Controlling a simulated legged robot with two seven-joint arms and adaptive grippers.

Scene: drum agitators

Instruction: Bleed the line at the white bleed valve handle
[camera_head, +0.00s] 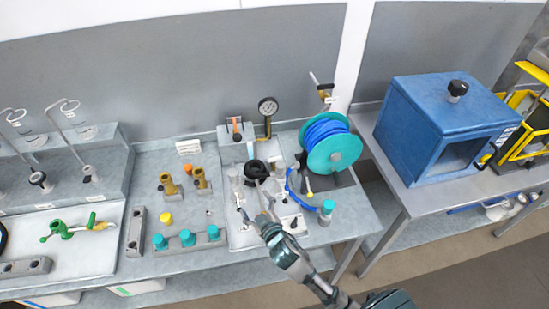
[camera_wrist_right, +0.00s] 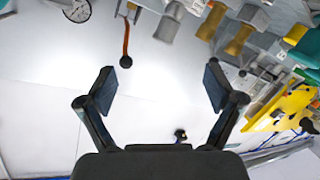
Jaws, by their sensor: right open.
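A brass valve fitting (camera_head: 325,92) with a pale lever (camera_head: 315,78) stands at the back, right of the pressure gauge (camera_head: 267,106). It may be the white bleed valve; I cannot tell for sure at this size. A lever with an orange handle (camera_head: 236,130) is on a grey block left of the gauge. My right gripper (camera_head: 264,200) is above the front part of the bench plate, short of the gauge and valves. In the right wrist view (camera_wrist_right: 160,88) its fingers are wide apart with nothing between them. The orange handle (camera_wrist_right: 126,38) shows beyond them there. My left gripper is not in view.
A teal reel with blue hose (camera_head: 333,145) stands right of the gauge. A black round part (camera_head: 256,170) sits beyond my gripper. Brass fittings (camera_head: 170,184) and teal caps (camera_head: 187,237) are to the left. A blue box (camera_head: 410,130) is on the right bench.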

